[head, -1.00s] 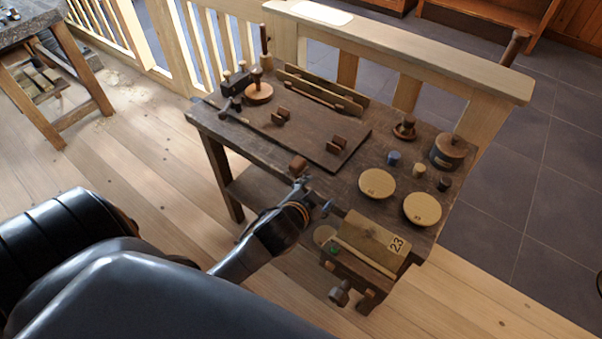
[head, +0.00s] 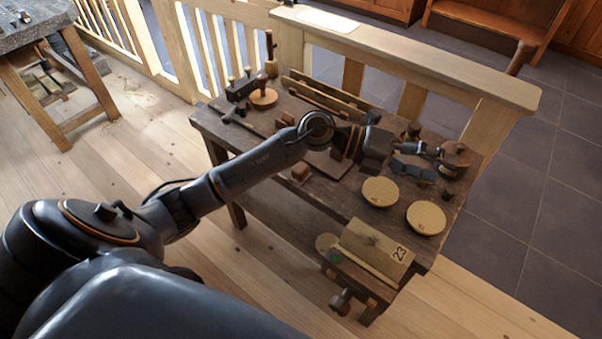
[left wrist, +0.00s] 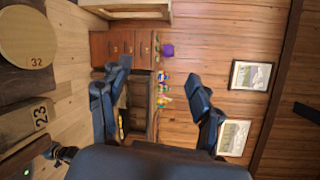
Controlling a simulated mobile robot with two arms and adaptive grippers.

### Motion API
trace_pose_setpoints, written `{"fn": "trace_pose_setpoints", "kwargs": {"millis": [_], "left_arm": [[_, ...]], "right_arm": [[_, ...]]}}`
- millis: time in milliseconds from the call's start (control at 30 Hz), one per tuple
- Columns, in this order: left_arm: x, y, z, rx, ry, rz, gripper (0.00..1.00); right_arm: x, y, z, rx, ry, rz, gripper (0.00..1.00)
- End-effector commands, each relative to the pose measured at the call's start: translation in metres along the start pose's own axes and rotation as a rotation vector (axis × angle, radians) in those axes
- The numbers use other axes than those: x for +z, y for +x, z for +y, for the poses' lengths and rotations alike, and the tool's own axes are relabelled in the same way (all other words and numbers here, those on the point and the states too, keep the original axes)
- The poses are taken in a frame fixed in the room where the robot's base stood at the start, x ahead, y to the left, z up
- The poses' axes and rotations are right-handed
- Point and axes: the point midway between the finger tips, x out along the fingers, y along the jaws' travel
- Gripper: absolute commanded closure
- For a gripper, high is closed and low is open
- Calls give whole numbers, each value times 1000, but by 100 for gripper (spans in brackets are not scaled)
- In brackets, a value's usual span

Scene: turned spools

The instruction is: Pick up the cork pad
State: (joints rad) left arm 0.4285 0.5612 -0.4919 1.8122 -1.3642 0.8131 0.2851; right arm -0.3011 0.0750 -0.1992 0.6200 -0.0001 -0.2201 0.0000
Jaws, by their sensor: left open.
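Two round tan pads that look like cork lie flat on the dark workbench in the head view, one (head: 380,191) left of the other (head: 426,218). I cannot tell which is the task's cork pad. A tan disc marked 32 (left wrist: 27,37) shows at the upper left of the left wrist view. My left gripper (head: 432,161) is open and empty above the bench, behind the pads and apart from them. Its two fingers are spread in the left wrist view (left wrist: 157,73), with nothing between them. My right gripper is not in view.
The workbench (head: 345,205) carries a box marked 23 (head: 375,243) at its front and a dark, lidded round pot (head: 457,157) at its right end. A wooden railing (head: 430,62) runs behind it. Small dark blocks and tools lie at the left.

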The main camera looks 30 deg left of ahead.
Motion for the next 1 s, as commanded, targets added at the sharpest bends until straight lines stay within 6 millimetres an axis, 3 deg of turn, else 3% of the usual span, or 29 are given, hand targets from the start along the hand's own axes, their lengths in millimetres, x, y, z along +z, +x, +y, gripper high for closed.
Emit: {"fn": "trace_pose_setpoints", "kwargs": {"millis": [133,233,300,400,500,667,1000], "left_arm": [[4,-40,62,395,158,243,36],[19,-94,99,693,193,362,36],[33,-138,115,889,187,416,36],[50,-196,122,1121,150,458,36],[59,-236,121,1275,103,475,36],[62,-262,123,1371,63,487,36],[43,-255,181,1371,61,489,36]], "right_arm": [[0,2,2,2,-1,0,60],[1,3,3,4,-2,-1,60],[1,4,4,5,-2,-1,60],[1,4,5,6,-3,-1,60],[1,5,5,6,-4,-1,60],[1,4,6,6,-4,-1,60],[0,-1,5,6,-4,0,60]]}}
